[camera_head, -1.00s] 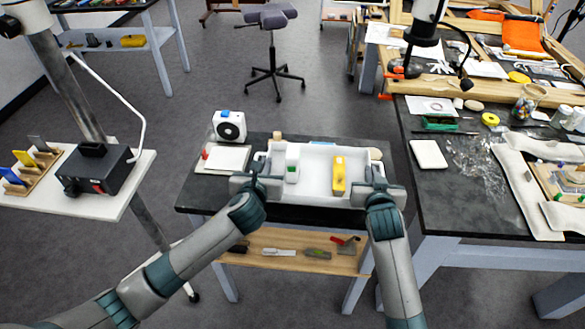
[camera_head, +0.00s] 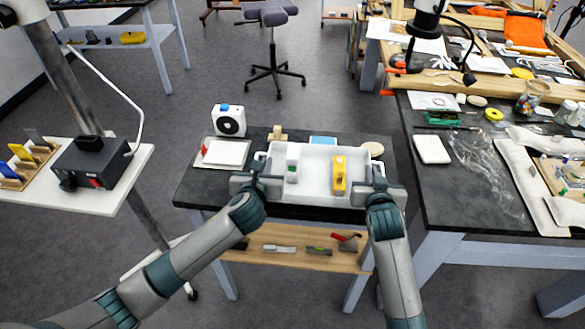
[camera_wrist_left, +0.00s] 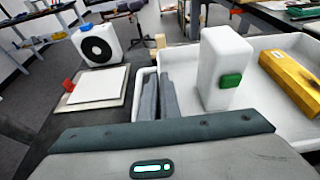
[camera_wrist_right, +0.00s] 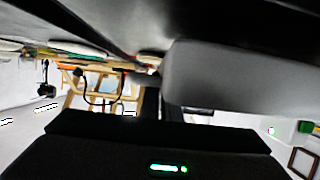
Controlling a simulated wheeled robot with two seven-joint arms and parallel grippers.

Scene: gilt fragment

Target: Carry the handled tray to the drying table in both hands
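The white handled tray (camera_head: 313,193) is in front of me over a small dark-topped table (camera_head: 197,193). I cannot tell how far the tray's underside is from the tabletop.
A white fan-like box (camera_head: 229,120), a white pad (camera_head: 224,153) and a round disc (camera_head: 373,149) are on the small table. A cluttered dark bench (camera_head: 470,190) stands close on the right. A white side table (camera_head: 105,200) is on the left. Open floor and a stool (camera_head: 271,50) lie beyond.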

